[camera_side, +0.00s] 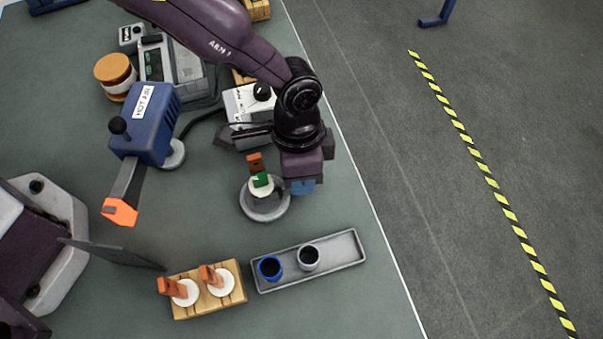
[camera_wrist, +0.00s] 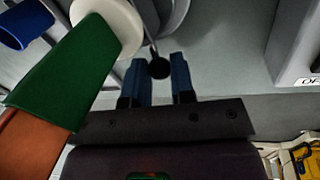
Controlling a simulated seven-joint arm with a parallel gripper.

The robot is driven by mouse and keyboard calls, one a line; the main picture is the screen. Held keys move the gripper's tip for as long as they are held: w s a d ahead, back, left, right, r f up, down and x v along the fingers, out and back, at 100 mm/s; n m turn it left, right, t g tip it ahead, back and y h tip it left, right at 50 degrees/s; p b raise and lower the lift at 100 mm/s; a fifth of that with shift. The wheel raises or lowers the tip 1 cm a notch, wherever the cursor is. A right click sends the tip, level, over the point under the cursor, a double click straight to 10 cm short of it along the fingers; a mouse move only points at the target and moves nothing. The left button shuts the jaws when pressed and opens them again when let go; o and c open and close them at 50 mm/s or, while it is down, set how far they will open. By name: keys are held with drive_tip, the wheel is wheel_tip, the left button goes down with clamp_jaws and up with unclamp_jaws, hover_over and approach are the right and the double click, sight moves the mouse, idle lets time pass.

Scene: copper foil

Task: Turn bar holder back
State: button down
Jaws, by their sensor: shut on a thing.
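The bar holder (camera_side: 264,207) is a round grey base on the bench in the side view. A bar with a green part (camera_side: 261,180) and an orange-brown end stands in its white collar. In the wrist view the green part (camera_wrist: 65,72) and the white collar (camera_wrist: 112,22) fill the upper left. My gripper (camera_side: 303,187) is just right of the holder. In the wrist view its blue fingers (camera_wrist: 164,75) are shut on a black knob (camera_wrist: 159,68) on a thin rod that leads towards the holder. The finger contact is hidden in the side view.
A grey tray (camera_side: 335,260) with a blue cup (camera_side: 269,268) and a grey cup (camera_side: 308,257) lies in front. A wooden rack (camera_side: 208,303) holds two orange bars. A blue hot air tool (camera_side: 145,125) stands left. A white box (camera_side: 245,104) stands behind the holder.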

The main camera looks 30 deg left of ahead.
drive_tip(key=shift+w+a+n+h, duration=0.15)
drive_tip(key=shift+w+a+n, duration=0.2)
drive_tip(key=shift+n, duration=0.55)
drive_tip(key=shift+w+a+n+h, duration=0.2)
drive_tip(key=shift+a+n, duration=0.2)
drive_tip(key=shift+n, duration=0.5)
drive_tip(key=shift+w+a+n+t, duration=0.15)
drive_tip(key=shift+a+n+t, duration=0.35)
drive_tip(key=shift+n, duration=0.7)
drive_tip(key=shift+a+n+t, duration=0.2)
drive_tip(key=shift+a+n, duration=0.45)
drive_tip(key=shift+n, duration=0.5)
drive_tip(key=shift+a+n+t, duration=0.2)
drive_tip(key=shift+a+n, duration=0.45)
drive_tip(key=shift+n, duration=0.5)
drive_tip(key=shift+s+a+n+t, duration=0.2)
drive_tip(key=shift+a+n, duration=0.25)
drive_tip(key=shift+n, duration=0.5)
drive_tip(key=shift+s+a+n+t, duration=0.15)
drive_tip(key=shift+a+n, duration=0.3)
drive_tip(key=shift+n, duration=0.5)
drive_tip(key=shift+s+a+n+t, duration=0.15)
drive_tip(key=shift+s+a+n, duration=0.15)
drive_tip(key=shift+n, duration=0.45)
drive_tip(key=shift+s+a+n+t, duration=0.1)
drive_tip(key=shift+s+a+n, duration=0.15)
drive_tip(key=shift+n, duration=0.5)
drive_tip(key=shift+a+n, duration=0.15)
drive_tip(key=shift+n, duration=0.15)
